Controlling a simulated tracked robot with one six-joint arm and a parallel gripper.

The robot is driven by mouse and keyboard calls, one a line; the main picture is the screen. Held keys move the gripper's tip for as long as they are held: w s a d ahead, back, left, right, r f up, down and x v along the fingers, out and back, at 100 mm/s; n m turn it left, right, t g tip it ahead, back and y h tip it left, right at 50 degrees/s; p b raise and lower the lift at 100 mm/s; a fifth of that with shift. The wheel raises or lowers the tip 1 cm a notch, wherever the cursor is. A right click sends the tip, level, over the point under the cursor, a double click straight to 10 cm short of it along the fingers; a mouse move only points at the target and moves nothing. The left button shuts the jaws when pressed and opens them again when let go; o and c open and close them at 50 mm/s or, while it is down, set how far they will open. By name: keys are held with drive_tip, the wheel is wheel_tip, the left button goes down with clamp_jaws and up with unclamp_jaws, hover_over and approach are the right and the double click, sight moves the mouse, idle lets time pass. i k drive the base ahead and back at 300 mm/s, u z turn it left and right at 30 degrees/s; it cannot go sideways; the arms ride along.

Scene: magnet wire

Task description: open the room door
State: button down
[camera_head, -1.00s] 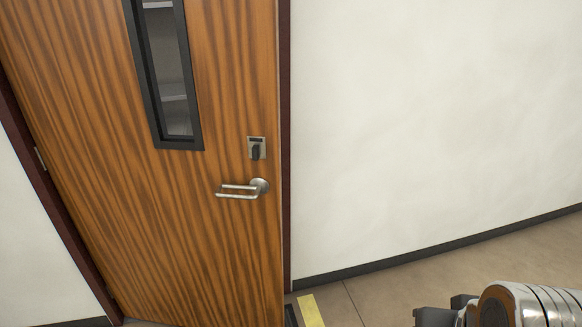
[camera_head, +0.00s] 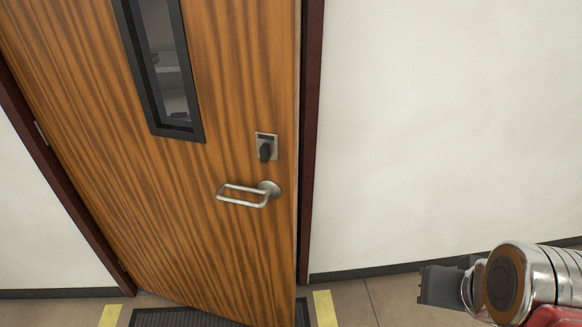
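The wooden door (camera_head: 215,230) fills the left and middle of the head view. Its bottom edge slants toward me from the left, in front of the wall line, so it appears to stand ajar on my side, hinged at left. The silver lever handle (camera_head: 240,203) sits near its right edge, pointing left. A lock with a dark knob (camera_head: 265,147) is above it. My gripper (camera_head: 438,287), dark grey, is at the lower right, well to the right of the handle and touching nothing visible. Its fingers are not clear enough to tell their opening.
A dark red frame (camera_head: 311,130) borders the door. A white wall (camera_head: 440,120) with a dark baseboard lies to the right. A dark floor mat (camera_head: 165,318) lies under the door, with yellow floor strips (camera_head: 325,308) beside it. The floor between the door and my gripper looks clear.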

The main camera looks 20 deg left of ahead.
sight(149, 181)
drive_tip(key=u, duration=0.65)
drive_tip(key=i, duration=0.9)
drive_tip(key=u, duration=0.65)
